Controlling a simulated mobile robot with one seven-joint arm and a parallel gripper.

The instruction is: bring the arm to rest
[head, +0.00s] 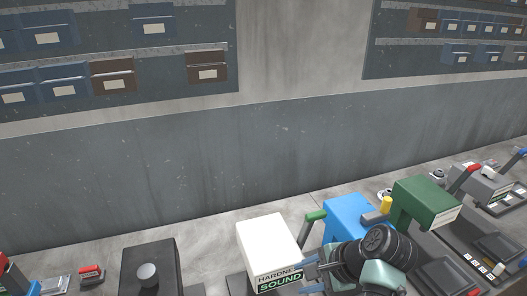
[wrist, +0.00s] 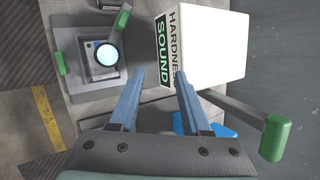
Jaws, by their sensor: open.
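My gripper (wrist: 159,78) shows its two blue fingers spread apart in the wrist view, with nothing between them. In the head view my gripper (head: 312,270) is at the lower right of centre, just right of the white box (head: 267,244) labelled "HARDNE…" and "SOUND". In the wrist view this white box (wrist: 215,45) lies beyond the fingertips, to the right. Whether the right finger touches it I cannot tell. Part of my dark wrist and pale green arm shows beside the gripper in the head view.
A green-handled lever (wrist: 245,120) stands close to the right finger. A device with a lit round plate (wrist: 107,55) is at the left. A blue machine (head: 347,215) and a green machine (head: 425,200) stand right of the white box. Shelves with bins (head: 112,75) hang behind.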

